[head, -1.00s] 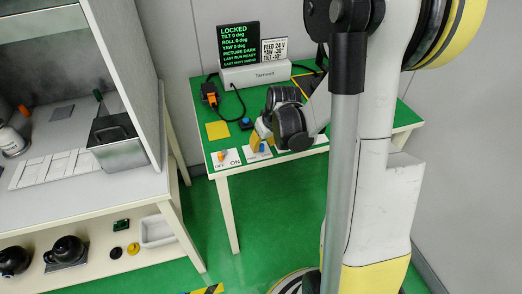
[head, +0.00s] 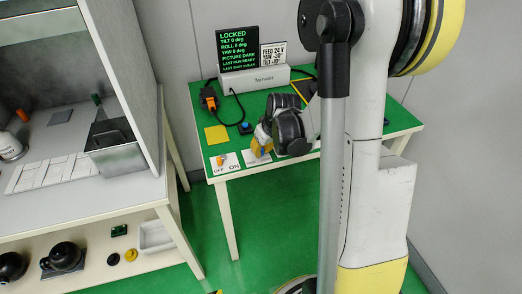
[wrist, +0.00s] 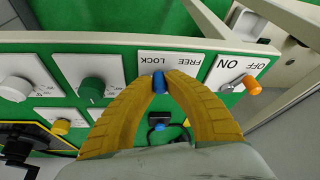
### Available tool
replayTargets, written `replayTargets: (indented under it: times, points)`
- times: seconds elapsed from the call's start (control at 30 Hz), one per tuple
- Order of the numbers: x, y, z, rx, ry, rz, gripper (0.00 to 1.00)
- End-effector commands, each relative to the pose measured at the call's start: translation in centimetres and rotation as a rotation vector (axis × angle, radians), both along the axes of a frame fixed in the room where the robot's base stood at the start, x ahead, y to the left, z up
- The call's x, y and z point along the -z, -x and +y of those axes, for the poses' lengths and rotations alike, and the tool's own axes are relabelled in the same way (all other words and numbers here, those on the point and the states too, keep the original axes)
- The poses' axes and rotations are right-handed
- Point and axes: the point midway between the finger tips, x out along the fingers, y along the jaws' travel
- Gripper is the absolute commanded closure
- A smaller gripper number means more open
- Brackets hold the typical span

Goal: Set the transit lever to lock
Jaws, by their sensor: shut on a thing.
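The transit lever (wrist: 158,82) is a small blue handle on a white label plate marked FREE and LOCK (wrist: 180,64), upside down in the wrist view. My gripper (wrist: 160,80) has its yellow fingertips closed around the blue handle. In the wrist view the handle is by the LOCK end of the plate; its exact angle is hard to tell. In the head view my gripper (head: 261,147) is low over the plate at the table's front edge and hides most of the lever. The black screen (head: 238,48) reads LOCKED, with tilt, roll and yaw at 0 deg, and PICTURE DARK.
An orange OFF/ON switch (wrist: 252,86) sits beside the lever plate. A blue button (head: 245,127) and a yellow square (head: 216,134) are on the green table (head: 235,182). A grey cabinet bench stands left.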

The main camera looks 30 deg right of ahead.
Motion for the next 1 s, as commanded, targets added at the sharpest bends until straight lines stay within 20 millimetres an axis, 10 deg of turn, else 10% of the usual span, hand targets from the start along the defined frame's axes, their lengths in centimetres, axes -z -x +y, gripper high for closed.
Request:
replayTargets:
  times: [0.37,0.47,1.0]
  points:
    - [0.0,-0.1,-0.2,-0.064,0.000,-0.003,1.00]
    - [0.0,-0.1,-0.2,-0.063,0.000,-0.003,0.63]
    - [-2.3,0.9,-0.3,-0.062,0.000,-0.002,0.62]
